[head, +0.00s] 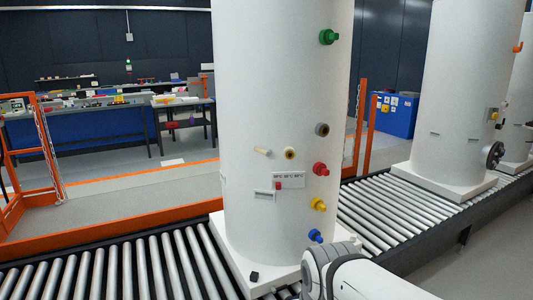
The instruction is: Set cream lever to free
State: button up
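The cream lever (263,151) shows as a short pale bar on the front of the near white tank (282,90). It points left and slightly up, just left of a tan round fitting (289,153); I cannot tell whether the two are joined. No free or locked marking can be read at the lever. My gripper is not in view; only a white part of my arm shows at the bottom, below and right of the lever.
Green (328,37), grey (322,129), red (320,169), yellow (318,204) and blue (315,236) fittings stick out of the near tank's right side. The tank stands on a roller conveyor (140,270). Orange rails (120,210) run behind it. Another tank (455,80) stands right.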

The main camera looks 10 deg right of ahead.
aim_at(268, 152)
jog(key=i, duration=1)
jog(key=z, duration=0.05)
